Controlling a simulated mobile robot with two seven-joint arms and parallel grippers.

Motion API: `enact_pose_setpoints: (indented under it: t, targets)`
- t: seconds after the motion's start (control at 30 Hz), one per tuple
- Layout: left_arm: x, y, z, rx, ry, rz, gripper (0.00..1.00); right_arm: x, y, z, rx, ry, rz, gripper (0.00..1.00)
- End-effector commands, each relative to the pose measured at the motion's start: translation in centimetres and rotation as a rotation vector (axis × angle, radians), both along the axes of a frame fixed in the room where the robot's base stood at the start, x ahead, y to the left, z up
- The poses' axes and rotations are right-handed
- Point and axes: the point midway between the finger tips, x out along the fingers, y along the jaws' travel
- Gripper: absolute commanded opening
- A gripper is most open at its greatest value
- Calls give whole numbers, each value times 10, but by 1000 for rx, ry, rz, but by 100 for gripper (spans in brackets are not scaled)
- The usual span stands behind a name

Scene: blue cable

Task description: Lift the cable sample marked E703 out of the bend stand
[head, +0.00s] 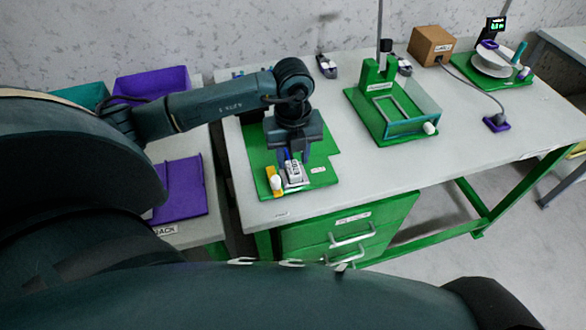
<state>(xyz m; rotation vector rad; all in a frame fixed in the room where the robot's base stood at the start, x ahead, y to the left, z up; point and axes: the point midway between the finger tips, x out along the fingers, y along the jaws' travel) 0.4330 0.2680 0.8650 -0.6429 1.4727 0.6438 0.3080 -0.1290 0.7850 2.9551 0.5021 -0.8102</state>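A small stand with a white labelled block (294,171) sits on a green mat (322,176) at the near left corner of the white table. A yellow piece with a white knob (275,182) is beside the block. A short blue piece (287,155), perhaps the cable, shows just above the block. The lettering is too small to read, so I cannot confirm E703. My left gripper (292,156) points straight down over the stand, with its fingers close around the blue piece. The gripper hides much of it, and I cannot tell whether the fingers touch it. My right gripper is out of view.
A green fixture (374,75) with a tall post stands mid-table. A brown box (432,45) and a green mat with a white reel (492,62) are further right. Purple bins (152,84) are at left. Green drawers (345,232) are below the table.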

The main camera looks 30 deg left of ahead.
Motion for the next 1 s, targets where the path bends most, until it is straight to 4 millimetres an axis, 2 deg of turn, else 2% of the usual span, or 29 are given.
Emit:
enact_pose_setpoints:
  t: [0.1, 0.2, 0.43, 0.87, 1.0]
  targets:
    - [-1, -1, -17, 0, 3, 0, 38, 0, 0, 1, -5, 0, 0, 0]
    - [-1, -1, -24, -1, 1, 1, 38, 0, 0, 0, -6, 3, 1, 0]
    - [0, -1, -25, -1, 1, 0, 38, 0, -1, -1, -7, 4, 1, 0]
    - [0, -1, -25, -1, -1, 0, 4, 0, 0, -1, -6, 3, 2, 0]
    - [0, -1, -25, -1, -1, 0, 3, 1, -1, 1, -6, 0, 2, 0]
